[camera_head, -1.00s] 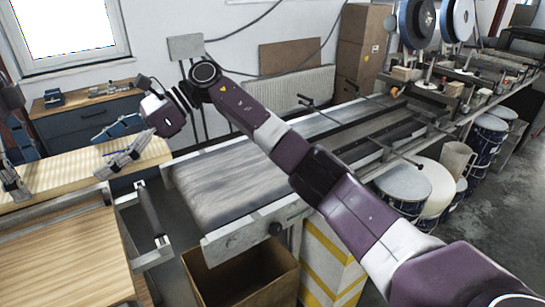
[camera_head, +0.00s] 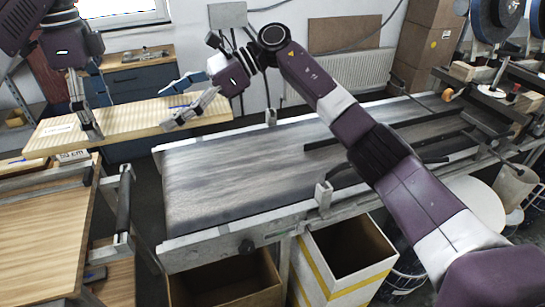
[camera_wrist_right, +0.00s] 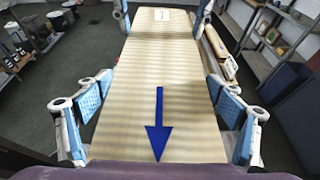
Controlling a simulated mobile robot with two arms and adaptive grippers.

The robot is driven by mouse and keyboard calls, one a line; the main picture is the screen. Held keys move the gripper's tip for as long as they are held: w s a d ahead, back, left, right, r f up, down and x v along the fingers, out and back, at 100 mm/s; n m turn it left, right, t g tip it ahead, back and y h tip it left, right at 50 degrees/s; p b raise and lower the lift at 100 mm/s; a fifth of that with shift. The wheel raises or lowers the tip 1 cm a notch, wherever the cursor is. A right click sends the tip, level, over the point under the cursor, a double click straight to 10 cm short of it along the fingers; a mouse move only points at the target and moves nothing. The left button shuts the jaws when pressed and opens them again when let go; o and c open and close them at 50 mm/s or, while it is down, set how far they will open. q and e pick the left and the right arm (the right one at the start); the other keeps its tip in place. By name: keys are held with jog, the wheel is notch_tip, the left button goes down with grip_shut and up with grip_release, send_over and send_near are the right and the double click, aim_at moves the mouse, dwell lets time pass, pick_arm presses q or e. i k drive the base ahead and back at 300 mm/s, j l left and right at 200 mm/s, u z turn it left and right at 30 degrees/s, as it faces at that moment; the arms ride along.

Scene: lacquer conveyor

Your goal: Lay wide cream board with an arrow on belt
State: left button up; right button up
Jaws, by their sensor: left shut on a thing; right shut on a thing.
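The wide cream board (camera_head: 130,125) is held level, with its right end overlapping the belt's far left corner in the head view. My left gripper (camera_head: 88,128) is shut on the board towards its left end. My right gripper (camera_head: 188,105) is shut on its right part. In the right wrist view the board (camera_wrist_right: 158,75) runs away from the camera between the blue finger pads of my right gripper (camera_wrist_right: 160,105). A blue arrow (camera_wrist_right: 158,125) on it points towards the camera. The grey belt (camera_head: 230,175) is bare where visible; my right arm crosses over it.
A wooden-topped table (camera_head: 40,230) with a roller frame (camera_head: 122,205) stands left of the belt, with a gap between. An open cardboard box (camera_head: 230,285) and a yellow-striped box (camera_head: 345,265) stand below the belt. A small upright bracket (camera_head: 323,195) rises at its near edge.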

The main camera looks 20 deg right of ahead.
aim_at(260, 178)
jog(key=i+l, duration=0.1)
jog(key=l, duration=0.9)
jog(key=i+l, duration=0.15)
jog(key=l, duration=0.4)
